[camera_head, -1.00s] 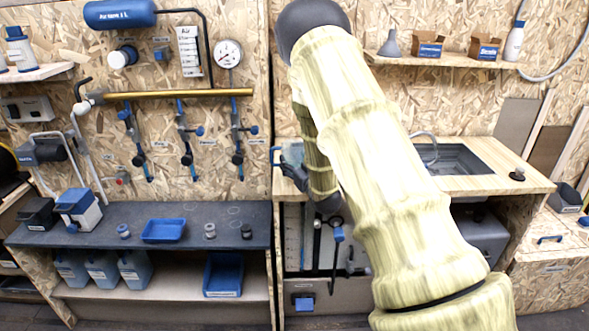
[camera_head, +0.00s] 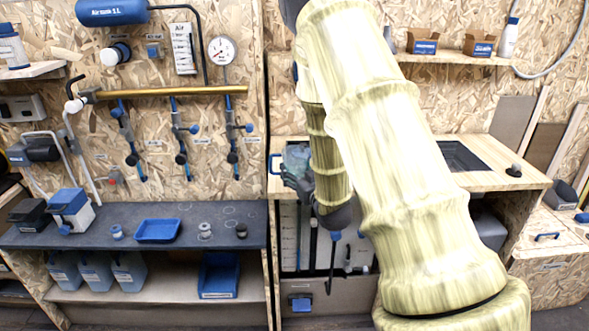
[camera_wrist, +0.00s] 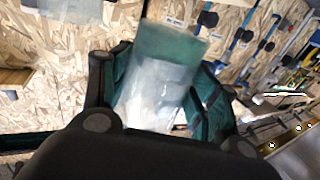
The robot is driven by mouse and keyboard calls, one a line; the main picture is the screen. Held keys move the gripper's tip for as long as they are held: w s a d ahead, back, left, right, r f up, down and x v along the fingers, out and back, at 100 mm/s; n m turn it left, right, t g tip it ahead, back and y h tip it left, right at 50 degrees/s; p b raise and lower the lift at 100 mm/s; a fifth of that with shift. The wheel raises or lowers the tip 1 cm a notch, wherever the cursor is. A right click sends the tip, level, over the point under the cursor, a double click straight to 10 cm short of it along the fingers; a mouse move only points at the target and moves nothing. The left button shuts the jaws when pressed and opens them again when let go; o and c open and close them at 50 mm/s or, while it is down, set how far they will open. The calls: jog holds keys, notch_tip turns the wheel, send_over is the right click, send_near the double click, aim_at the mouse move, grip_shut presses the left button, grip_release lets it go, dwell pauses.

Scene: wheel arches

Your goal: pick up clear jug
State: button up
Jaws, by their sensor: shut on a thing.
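The clear jug (camera_head: 296,157) is see-through and pale, and it shows just left of my forearm in the head view. In the wrist view the jug (camera_wrist: 158,85) stands between the two fingers, with a greenish upper end. My gripper (camera_head: 297,180) is shut on the jug and holds it at the left front of the wooden counter. In the wrist view my gripper (camera_wrist: 160,100) has a dark finger on each side of it. My arm hides part of the counter behind it.
The wooden counter (camera_head: 480,185) has a dark sink (camera_head: 465,157) and a small dark knob (camera_head: 514,170). Left of it is a dark bench (camera_head: 110,238) with a blue tray (camera_head: 157,230).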

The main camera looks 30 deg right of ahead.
aim_at(294, 172)
jog(key=shift+s+a+r+b, duration=0.1)
jog(key=shift+s+a+b, duration=0.2)
jog(key=shift+s, duration=0.6)
jog(key=shift+s+a+r+b, duration=0.1)
jog(key=shift+s+a, duration=0.35)
jog(key=shift+s, duration=0.5)
jog(key=shift+s+a+r+b, duration=0.15)
jog(key=shift+s+a, duration=0.2)
jog(key=shift+s, duration=0.55)
jog(key=shift+s, duration=0.1)
